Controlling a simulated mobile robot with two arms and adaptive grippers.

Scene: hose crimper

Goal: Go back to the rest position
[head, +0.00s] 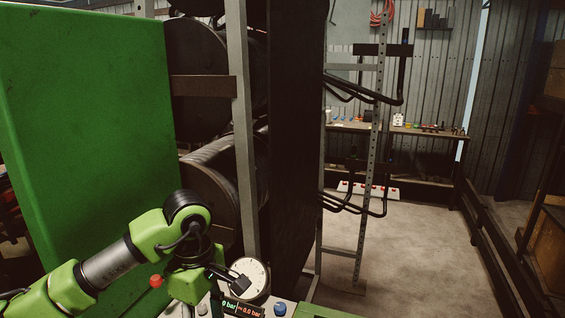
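My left arm comes in from the lower left, and its dark gripper (232,277) is low in the head view. The gripper overlaps the left side of a round white dial (256,275) on the machine's control panel. I cannot tell whether it touches the dial or whether its fingers are open or shut. No held object is visible. My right gripper is out of view.
The panel has a small display (243,309), a blue knob (280,310) and a red button (156,281). A large green cabinet (85,130) stands left. Hose reels (215,185) sit in a rack behind. A workbench (425,131) stands far back; the floor (420,250) at right is clear.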

